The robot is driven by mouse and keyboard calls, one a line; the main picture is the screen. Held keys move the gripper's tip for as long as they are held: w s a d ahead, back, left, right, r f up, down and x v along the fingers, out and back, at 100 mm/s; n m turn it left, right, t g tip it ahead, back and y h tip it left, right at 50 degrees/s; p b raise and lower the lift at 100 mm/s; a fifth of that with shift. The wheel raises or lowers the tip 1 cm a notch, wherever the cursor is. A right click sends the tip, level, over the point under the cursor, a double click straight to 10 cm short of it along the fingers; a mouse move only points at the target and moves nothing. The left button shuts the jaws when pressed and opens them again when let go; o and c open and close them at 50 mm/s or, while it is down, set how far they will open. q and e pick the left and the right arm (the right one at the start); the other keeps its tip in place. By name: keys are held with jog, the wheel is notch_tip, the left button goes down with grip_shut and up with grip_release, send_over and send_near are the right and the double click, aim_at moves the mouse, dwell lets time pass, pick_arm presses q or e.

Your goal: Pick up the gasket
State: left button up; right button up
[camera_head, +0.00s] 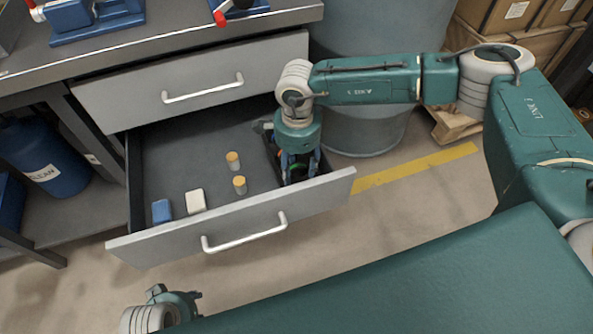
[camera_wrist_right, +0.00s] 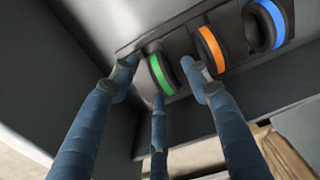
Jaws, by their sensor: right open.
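The wrist view shows three black rings in a row in a narrow compartment: a green-banded gasket (camera_wrist_right: 162,73), an orange-banded gasket (camera_wrist_right: 211,50) and a blue-banded gasket (camera_wrist_right: 274,22). My right gripper (camera_wrist_right: 163,88) is open, its blue fingers spread around the green-banded gasket. One finger is on its left, one on its right and one at its near side; I cannot tell whether they touch it. In the head view my right gripper (camera_head: 300,168) reaches down into the right end of the open drawer, hiding most of the compartment. My left gripper (camera_head: 174,298) is at the lower left, away from the drawer.
The open drawer (camera_head: 150,252) also holds two yellow-topped cylinders (camera_head: 233,161), a white block (camera_head: 195,202) and a blue block (camera_head: 162,211). A shut drawer (camera_head: 200,78) is above it. A grey barrel (camera_head: 375,130) stands to the right. Floor in front is clear.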

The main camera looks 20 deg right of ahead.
aim_at(297, 167)
pick_arm(q)
jog(key=shift+a, duration=0.1)
pick_arm(e)
jog(key=c, duration=1)
jog(key=shift+c, duration=0.2)
